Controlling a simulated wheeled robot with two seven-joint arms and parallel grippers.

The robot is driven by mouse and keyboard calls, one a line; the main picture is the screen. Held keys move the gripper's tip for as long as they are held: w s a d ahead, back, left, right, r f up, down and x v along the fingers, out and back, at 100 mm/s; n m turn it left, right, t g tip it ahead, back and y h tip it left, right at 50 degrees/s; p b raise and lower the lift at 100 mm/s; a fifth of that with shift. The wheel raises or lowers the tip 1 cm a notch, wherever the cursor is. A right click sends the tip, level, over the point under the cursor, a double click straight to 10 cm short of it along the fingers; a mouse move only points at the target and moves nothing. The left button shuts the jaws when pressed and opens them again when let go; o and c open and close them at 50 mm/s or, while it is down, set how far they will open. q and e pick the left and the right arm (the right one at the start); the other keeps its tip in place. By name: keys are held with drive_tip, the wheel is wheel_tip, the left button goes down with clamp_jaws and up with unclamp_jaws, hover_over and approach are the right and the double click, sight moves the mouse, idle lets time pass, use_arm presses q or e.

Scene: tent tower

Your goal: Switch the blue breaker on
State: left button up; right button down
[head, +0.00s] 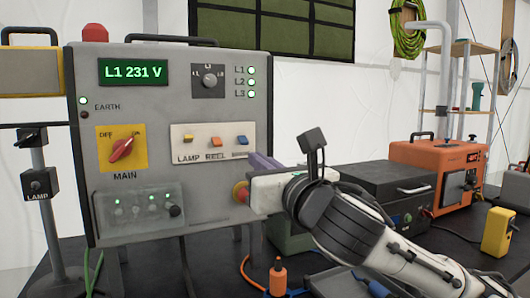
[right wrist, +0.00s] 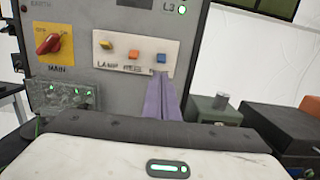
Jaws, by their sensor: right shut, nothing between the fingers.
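The blue breaker (head: 242,140) is the right one of three small switches on a pale plate on the grey power panel. It also shows in the right wrist view (right wrist: 161,58). Its label is partly hidden there by my fingers. I cannot tell its lever position for sure. My right gripper (head: 262,161) is shut and empty, its purple fingers just below and right of the blue breaker in the head view. In the right wrist view the fingers (right wrist: 160,92) point up toward the plate, the tips below the blue breaker. My left gripper is not in view.
The yellow breaker (head: 188,138) and orange breaker (head: 216,141) sit left of the blue one. A red MAIN rotary switch (head: 122,149) is further left. A red knob (head: 240,192) lies close below my right gripper. A black case (head: 385,184) and orange unit (head: 440,165) stand right.

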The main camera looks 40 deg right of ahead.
sight(243, 140)
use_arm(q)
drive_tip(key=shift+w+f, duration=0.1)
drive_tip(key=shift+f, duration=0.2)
use_arm(e)
drive_tip(key=x, duration=0.6)
drive_tip(key=shift+w+f, duration=0.15)
drive_tip(key=shift+w, duration=0.05)
